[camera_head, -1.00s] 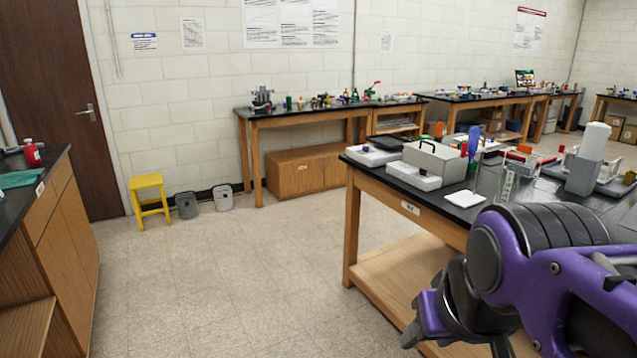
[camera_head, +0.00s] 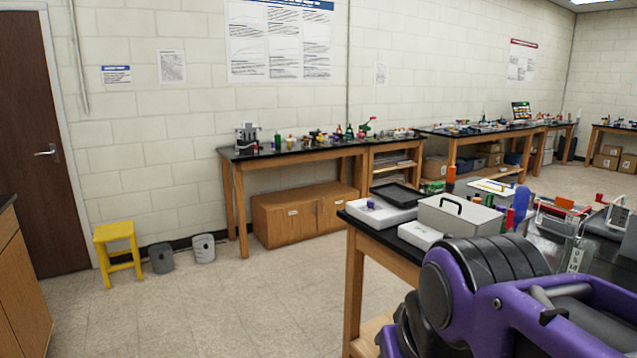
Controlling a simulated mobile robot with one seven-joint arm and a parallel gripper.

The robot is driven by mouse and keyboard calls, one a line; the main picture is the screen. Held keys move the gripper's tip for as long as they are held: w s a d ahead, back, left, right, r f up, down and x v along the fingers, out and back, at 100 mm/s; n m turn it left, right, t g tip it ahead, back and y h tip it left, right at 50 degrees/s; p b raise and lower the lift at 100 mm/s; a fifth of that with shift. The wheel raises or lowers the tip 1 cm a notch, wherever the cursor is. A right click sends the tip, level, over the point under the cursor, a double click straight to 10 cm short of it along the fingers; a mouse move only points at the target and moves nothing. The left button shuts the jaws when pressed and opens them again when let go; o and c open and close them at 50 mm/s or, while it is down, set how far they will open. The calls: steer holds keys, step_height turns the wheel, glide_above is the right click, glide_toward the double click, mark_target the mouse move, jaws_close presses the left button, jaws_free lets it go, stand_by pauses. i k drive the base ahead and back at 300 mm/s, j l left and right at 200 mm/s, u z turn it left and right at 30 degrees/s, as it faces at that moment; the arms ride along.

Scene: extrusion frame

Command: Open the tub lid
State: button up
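A grey box (camera_head: 458,222) with a black handle on its flat top stands on the near black-topped table at right. It appears closed. It may be the tub, but I cannot tell for sure. Two small grey containers (camera_head: 203,249) stand on the floor by the back wall; their tops are unclear. My purple and black arm fills the lower right, in front of the near table. My gripper is not in view, below the lower edge of the picture.
The near table (camera_head: 379,239) also holds white trays, a black tray (camera_head: 398,195) and lab parts. A yellow stool (camera_head: 119,250) stands by the back wall. A wooden cabinet (camera_head: 296,208) sits under the back bench. The floor (camera_head: 215,310) at centre left is clear.

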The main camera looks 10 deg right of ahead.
mark_target(476, 215)
steer(key=i, duration=0.55)
steer(key=i+j, duration=0.15)
steer(key=i, duration=0.4)
steer(key=i+j+z, duration=0.1)
steer(key=i+z, duration=0.25)
steer(key=z, duration=0.15)
steer(key=i+j+z, duration=0.2)
steer(key=i+z, duration=0.15)
steer(key=z, duration=0.15)
